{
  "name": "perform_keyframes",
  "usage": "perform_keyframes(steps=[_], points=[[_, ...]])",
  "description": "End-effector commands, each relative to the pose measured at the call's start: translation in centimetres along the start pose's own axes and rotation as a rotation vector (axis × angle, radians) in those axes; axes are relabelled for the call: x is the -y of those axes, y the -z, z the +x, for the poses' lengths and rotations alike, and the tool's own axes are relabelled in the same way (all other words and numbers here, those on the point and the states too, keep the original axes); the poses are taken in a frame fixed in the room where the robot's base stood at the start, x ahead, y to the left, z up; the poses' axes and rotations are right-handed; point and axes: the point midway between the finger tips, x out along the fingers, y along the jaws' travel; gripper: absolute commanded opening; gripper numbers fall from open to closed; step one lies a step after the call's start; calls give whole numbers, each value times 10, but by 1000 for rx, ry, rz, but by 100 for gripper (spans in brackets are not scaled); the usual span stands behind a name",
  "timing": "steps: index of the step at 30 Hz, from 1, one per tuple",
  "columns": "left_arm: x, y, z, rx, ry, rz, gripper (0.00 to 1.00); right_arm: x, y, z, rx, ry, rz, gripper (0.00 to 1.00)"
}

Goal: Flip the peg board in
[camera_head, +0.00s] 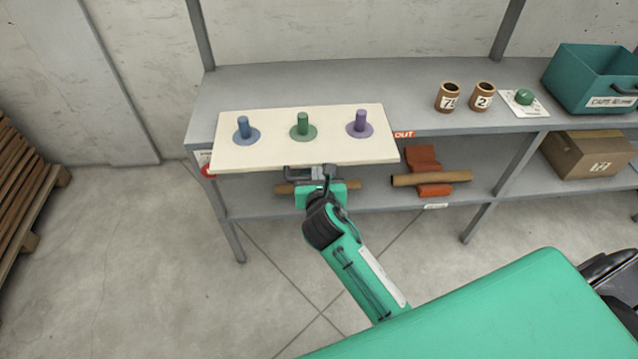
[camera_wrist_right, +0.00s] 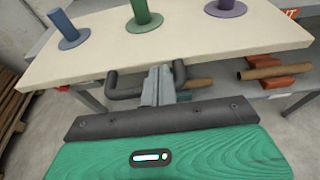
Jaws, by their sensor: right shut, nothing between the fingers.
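The peg board (camera_head: 275,152) is a flat cream panel at the shelf's left part, its front edge jutting past the shelf front. Blue (camera_head: 243,128), green (camera_head: 303,125) and purple (camera_head: 361,123) pegs stand upright on it, each on a round base of its own colour. My right gripper (camera_head: 322,174) is shut and empty, just at the board's front edge. In the right wrist view its grey fingers (camera_wrist_right: 158,85) lie by a dark bar-like handle (camera_wrist_right: 127,85) under that edge; whether they touch is unclear. My left gripper is out of view.
The grey shelf (camera_head: 420,80) holds two numbered brown cups (camera_head: 448,97), a green button (camera_head: 523,97) and a teal bin (camera_head: 590,80) to the right. Brown rolls (camera_head: 432,179) on red cradles and a cardboard box (camera_head: 590,153) sit lower. An "OUT" label (camera_head: 404,134) is right of the board.

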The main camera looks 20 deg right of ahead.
Motion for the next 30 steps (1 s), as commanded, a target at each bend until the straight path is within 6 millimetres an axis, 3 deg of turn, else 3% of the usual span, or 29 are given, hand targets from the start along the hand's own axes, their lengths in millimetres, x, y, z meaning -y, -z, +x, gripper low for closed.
perform_keyframes(steps=[6, 22, 30], points=[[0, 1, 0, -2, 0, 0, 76, 0, 0, 19, 0, 0, -1, 0], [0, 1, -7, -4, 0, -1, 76, 0, -5, 29, 0, 0, -3, 0], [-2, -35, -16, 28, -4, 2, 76, 1, -25, 76, 2, 2, -5, 0]])
